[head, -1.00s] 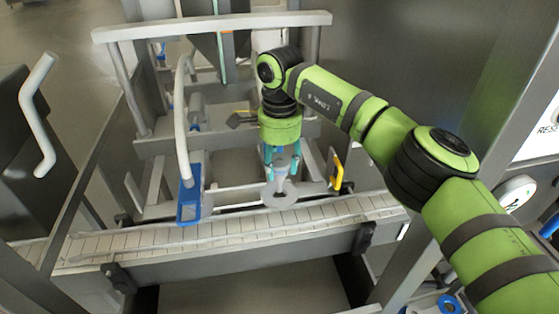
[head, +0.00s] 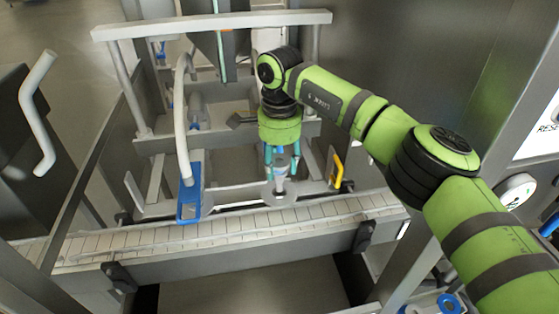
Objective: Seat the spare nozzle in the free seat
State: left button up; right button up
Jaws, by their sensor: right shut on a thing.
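My right gripper (head: 281,165) hangs straight down over the far side of the conveyor. It is shut on the spare nozzle (head: 280,182), a small grey-white upright piece whose narrow end points down. The nozzle is over the ring-shaped seat (head: 278,202) on the grey crossbar, and its lower end reaches the ring opening. I cannot tell whether it touches the ring or is fully down in it. To the left, a blue nozzle block (head: 190,202) sits at the end of a curved grey hose. My left gripper is out of view.
A slatted conveyor (head: 230,228) runs across in front of the crossbar. A yellow handle (head: 338,169) stands just right of the seat. The grey hose (head: 180,115) rises at left, and a pale top rail (head: 210,24) spans behind my wrist.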

aim_at(279, 190)
jog(key=shift+f+b, duration=2.05)
jog(key=shift+f, duration=1.15)
dwell(0.9)
jog(key=o, duration=1.9)
jog(key=shift+c, duration=0.2)
jog(key=shift+w+r+p, duration=0.15)
jog(key=shift+r+p, duration=1.25)
jog(key=shift+r, duration=0.95)
jog(key=shift+c, duration=0.3)
jog(key=shift+s+d+r+p, duration=0.1)
jog(key=shift+s+r+p, duration=0.15)
jog(key=shift+r+p, duration=0.55)
jog(key=shift+w+r, duration=0.15)
jog(key=shift+r, duration=0.45)
jog(key=shift+c, duration=0.3)
jog(key=shift+o, duration=0.2)
jog(key=shift+r, duration=0.1)
